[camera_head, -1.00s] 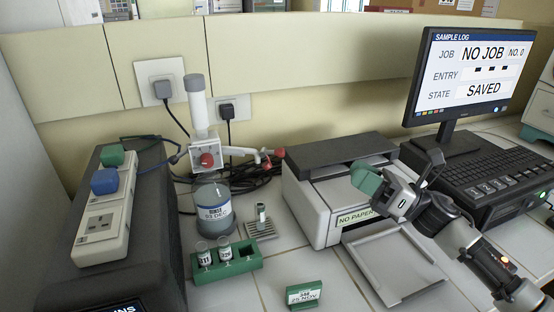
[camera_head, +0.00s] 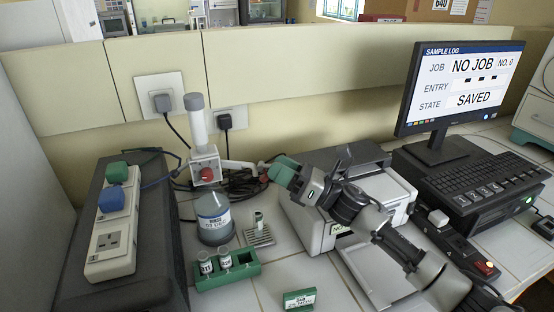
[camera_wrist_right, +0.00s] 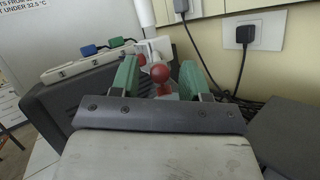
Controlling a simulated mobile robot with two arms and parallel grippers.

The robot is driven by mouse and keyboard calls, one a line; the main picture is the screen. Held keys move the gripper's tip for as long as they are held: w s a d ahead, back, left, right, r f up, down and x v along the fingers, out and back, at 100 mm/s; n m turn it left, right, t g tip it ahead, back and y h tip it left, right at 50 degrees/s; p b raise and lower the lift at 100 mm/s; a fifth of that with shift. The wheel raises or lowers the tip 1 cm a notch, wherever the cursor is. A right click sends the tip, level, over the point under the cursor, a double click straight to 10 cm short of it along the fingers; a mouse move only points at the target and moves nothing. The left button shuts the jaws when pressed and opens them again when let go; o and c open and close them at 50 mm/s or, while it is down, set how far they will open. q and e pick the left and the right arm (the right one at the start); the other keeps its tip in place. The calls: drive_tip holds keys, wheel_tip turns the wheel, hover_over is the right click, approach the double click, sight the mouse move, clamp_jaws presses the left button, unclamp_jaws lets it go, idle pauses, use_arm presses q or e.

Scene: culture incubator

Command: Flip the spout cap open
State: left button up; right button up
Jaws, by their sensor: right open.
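The bottle-top dispenser (camera_head: 197,128) with a red knob (camera_head: 207,174) stands on a labelled bottle (camera_head: 213,218) in the head view. Its white spout reaches right towards my right gripper (camera_head: 279,167), whose green fingers largely hide the spout end. In the right wrist view, a red ball-shaped piece (camera_wrist_right: 160,73), apparently the spout cap, shows between the two green fingers of my right gripper (camera_wrist_right: 160,70). The fingers are open, one on each side of it, with visible gaps. Whether the cap lies fully between the tips in depth is unclear. My left gripper is out of view.
A green rack (camera_head: 226,270) with labelled vials stands in front of the bottle. A green date block (camera_head: 299,299) lies nearer. A printer (camera_head: 318,228) sits under my right arm. A power strip (camera_head: 110,240) lies at left, cables run behind, and a monitor (camera_head: 462,85) stands at right.

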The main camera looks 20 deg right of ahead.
drive_tip(key=shift+w+a+r, duration=0.2)
drive_tip(key=shift+w+a, duration=0.1)
drive_tip(key=shift+a, duration=0.1)
clamp_jaws()
drive_tip(key=shift+r+p, duration=0.2)
drive_tip(key=shift+p, duration=0.2)
drive_tip(key=g+h+p, duration=0.1)
drive_tip(key=p, duration=0.2)
drive_tip(key=r+g+h+p, duration=0.1)
drive_tip(key=p, duration=0.2)
drive_tip(key=n+h+p, duration=0.1)
drive_tip(key=p, duration=0.1)
drive_tip(key=shift+w+a+r+g+p, duration=0.1)
drive_tip(key=shift+a+r+g+p, duration=0.05)
drive_tip(key=shift+r+g+p, duration=0.2)
drive_tip(key=shift+f+p, duration=0.2)
drive_tip(key=shift+p, duration=0.2)
drive_tip(key=shift+f+g+h, duration=0.1)
drive_tip(key=shift+g+h, duration=0.15)
drive_tip(key=shift+h, duration=0.05)
